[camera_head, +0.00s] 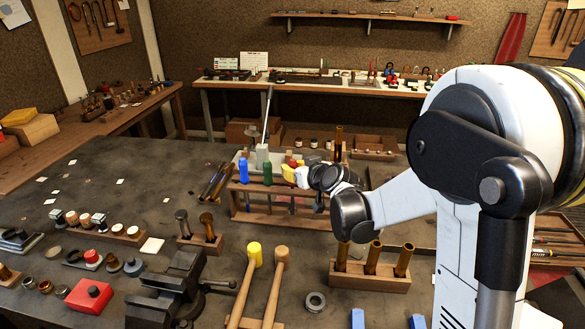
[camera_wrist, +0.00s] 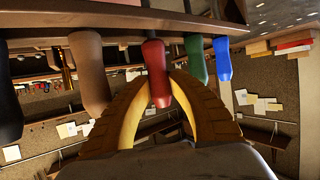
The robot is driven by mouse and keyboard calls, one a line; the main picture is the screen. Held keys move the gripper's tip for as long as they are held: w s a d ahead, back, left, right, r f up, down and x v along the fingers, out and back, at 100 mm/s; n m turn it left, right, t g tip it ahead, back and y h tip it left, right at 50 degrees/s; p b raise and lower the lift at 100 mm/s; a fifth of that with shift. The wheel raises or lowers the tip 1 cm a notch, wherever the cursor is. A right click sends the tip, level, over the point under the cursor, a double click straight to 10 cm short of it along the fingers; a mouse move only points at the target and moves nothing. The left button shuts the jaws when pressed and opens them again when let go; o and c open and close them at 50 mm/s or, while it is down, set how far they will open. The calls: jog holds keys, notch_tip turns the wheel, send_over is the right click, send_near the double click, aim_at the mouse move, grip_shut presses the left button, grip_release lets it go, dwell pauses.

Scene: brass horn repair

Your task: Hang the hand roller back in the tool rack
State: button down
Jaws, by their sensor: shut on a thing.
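The wooden tool rack (camera_head: 282,216) stands on the dark bench, with a blue handle (camera_head: 243,171) and a green handle (camera_head: 267,172) upright at its left. My gripper (camera_head: 289,172) is at the rack's top bar, right of the green handle. In the wrist view my gripper's yellow fingers (camera_wrist: 157,88) are shut around a red handle (camera_wrist: 155,70), apparently the hand roller's. It lines up with the other handles at the rack bar (camera_wrist: 130,25). Its working end is hidden, so I cannot tell whether it is seated in a slot.
A brown handle (camera_wrist: 88,70) stands close on one side of my gripper, the green handle (camera_wrist: 195,58) on the other. A vise (camera_head: 165,290), two mallets (camera_head: 265,280) and a wooden block with brass tubes (camera_head: 370,275) are in front. The bench's left part is fairly clear.

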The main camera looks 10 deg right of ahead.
jog(key=shift+f, duration=0.45)
jog(key=c, duration=1.2)
grip_release()
jog(key=v, duration=1.2)
